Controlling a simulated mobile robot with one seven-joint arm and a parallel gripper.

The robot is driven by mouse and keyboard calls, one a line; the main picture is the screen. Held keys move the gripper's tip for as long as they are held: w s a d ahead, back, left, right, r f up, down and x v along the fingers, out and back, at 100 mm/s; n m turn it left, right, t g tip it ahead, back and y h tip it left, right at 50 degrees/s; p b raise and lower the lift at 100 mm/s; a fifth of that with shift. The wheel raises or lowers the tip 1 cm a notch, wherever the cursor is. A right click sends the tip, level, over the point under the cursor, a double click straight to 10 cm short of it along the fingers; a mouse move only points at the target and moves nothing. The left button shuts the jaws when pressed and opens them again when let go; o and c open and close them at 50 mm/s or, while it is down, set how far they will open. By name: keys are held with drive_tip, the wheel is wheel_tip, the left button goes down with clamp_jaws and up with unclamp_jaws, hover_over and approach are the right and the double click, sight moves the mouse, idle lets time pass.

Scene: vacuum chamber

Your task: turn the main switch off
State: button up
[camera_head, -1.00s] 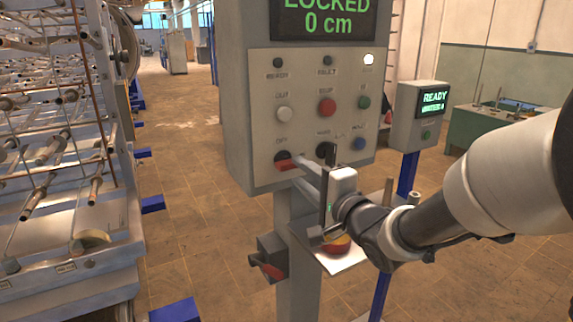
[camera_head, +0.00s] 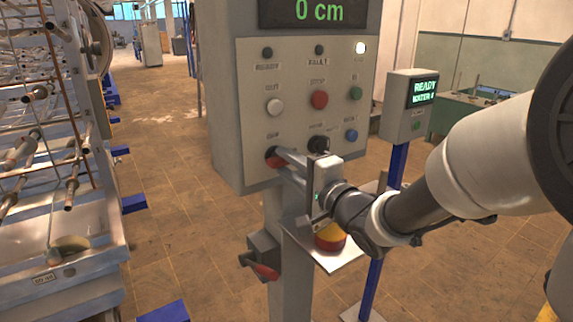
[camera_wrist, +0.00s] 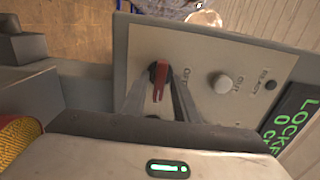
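A red-handled rotary switch (camera_wrist: 159,80) sits on a dark round base at the lower left of the grey control panel. It also shows in the head view (camera_head: 272,158), partly covered by my fingers. Its label is blurred, so I cannot be sure that it is the main switch. In the wrist view its red handle lies between the two fingers of my gripper (camera_wrist: 160,82), with narrow gaps seeming to show on both sides. My gripper (camera_head: 281,160) is open around the handle in the head view. A second switch with a red handle (camera_head: 264,271) is on the post below.
The panel (camera_head: 255,100) carries several buttons and a dark knob (camera_head: 317,143) right of the switch. A small shelf (camera_head: 328,260) with a red-and-yellow button juts out below my gripper. A READY box (camera_head: 397,115) stands to the right, and a metal rack machine (camera_head: 85,235) to the left.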

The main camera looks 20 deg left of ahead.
clamp_jaws()
drive_tip(key=shift+n, duration=0.3)
drive_tip(key=n+b, duration=0.1)
drive_tip(key=n, duration=0.2)
drive_tip(key=n+b, duration=0.1)
drive_tip(key=n, duration=0.3)
drive_tip(key=shift+n+b, duration=0.3)
drive_tip(key=shift+b, duration=0.1)
drive_tip(key=n+b, duration=0.2)
drive_tip(key=n, duration=0.2)
drive_tip(key=shift+n, duration=0.3)
drive_tip(key=n+b, duration=0.1)
drive_tip(key=n, duration=0.3)
drive_tip(key=shift+n, duration=0.7)
